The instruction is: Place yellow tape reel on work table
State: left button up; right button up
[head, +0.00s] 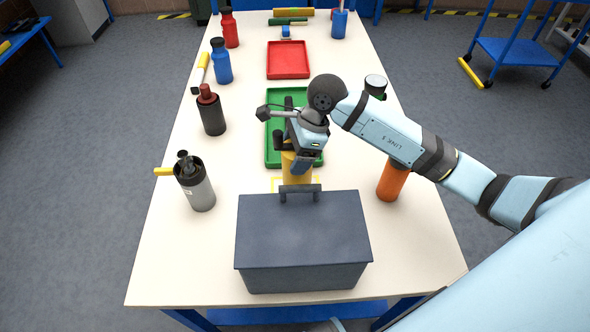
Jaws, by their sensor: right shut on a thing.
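My right gripper (297,155) reaches in from the right over the middle of the work table (225,245). It is shut on a yellow thing (295,172), which I take to be the yellow tape reel. The reel is just behind the handle of the dark grey toolbox (303,236), above a yellow outline marked on the table top. The gripper hides its upper part, and I cannot tell whether it touches the table. My left gripper is not in view.
A green tray (273,158) lies under my right gripper, with a red tray (288,60) behind it. Several bottles and cans, including a grey canister (196,185), line the left side. An orange cylinder (392,183) stands on the right. The front left table top is clear.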

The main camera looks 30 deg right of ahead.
jog(key=shift+f, duration=3.2)
jog(key=shift+f, duration=0.2)
jog(key=o, duration=1.1)
jog(key=shift+r, duration=0.1)
jog(key=shift+r, duration=0.25)
jog(key=v, duration=1.1)
jog(key=shift+d+r, duration=0.3)
jog(key=shift+s, duration=0.1)
